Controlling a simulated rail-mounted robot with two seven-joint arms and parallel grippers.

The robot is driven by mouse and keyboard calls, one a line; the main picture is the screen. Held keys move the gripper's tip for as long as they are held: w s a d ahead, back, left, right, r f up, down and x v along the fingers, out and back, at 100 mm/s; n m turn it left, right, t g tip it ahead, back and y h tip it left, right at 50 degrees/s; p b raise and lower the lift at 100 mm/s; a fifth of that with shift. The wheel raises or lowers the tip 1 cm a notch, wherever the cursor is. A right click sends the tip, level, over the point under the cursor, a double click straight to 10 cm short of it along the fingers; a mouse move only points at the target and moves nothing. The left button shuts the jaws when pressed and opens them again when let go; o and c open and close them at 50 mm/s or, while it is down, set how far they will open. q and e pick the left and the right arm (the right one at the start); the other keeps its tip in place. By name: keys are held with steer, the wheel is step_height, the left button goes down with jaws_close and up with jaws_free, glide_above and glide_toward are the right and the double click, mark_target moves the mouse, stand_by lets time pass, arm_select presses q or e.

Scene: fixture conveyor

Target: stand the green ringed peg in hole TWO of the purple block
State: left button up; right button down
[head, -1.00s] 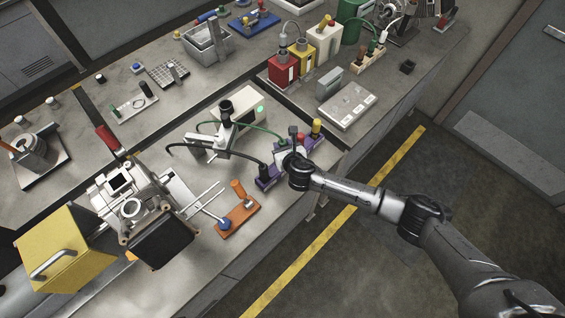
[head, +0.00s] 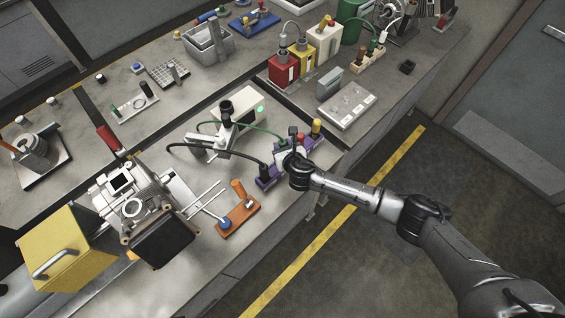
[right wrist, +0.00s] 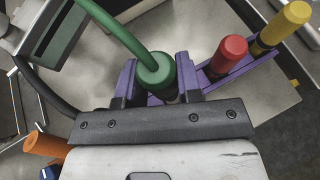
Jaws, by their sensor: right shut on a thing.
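The green ringed peg (right wrist: 155,72) sits between the fingers of my right gripper (right wrist: 158,88) in the right wrist view, with a green cable rising from its top. In the head view my right gripper (head: 289,158) is over the middle of the purple block (head: 268,181) and hides the peg and the holes there. The peg is above or at the block. I cannot tell whether its lower end is in a hole. Red (right wrist: 229,54) and yellow (right wrist: 287,25) pegs stand in the block on the right. My left gripper is not in view.
A black peg with a black cable is at the block's left end (head: 263,169). The green cable runs to a white box (head: 240,104). An orange block (head: 238,215) with a blue knob lies nearby to the lower left. The table's front edge is close on the right.

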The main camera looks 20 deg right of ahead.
steer(key=shift+f, duration=0.25)
steer(key=shift+f+b, duration=0.35)
steer(key=shift+f, duration=0.35)
steer(key=shift+f+b, duration=0.35)
steer(key=shift+b, duration=0.1)
steer(key=shift+f+b, duration=0.4)
steer(key=shift+f, duration=0.2)
steer(key=shift+f+b, duration=0.3)
steer(key=shift+f, duration=0.15)
steer(key=shift+f, duration=0.25)
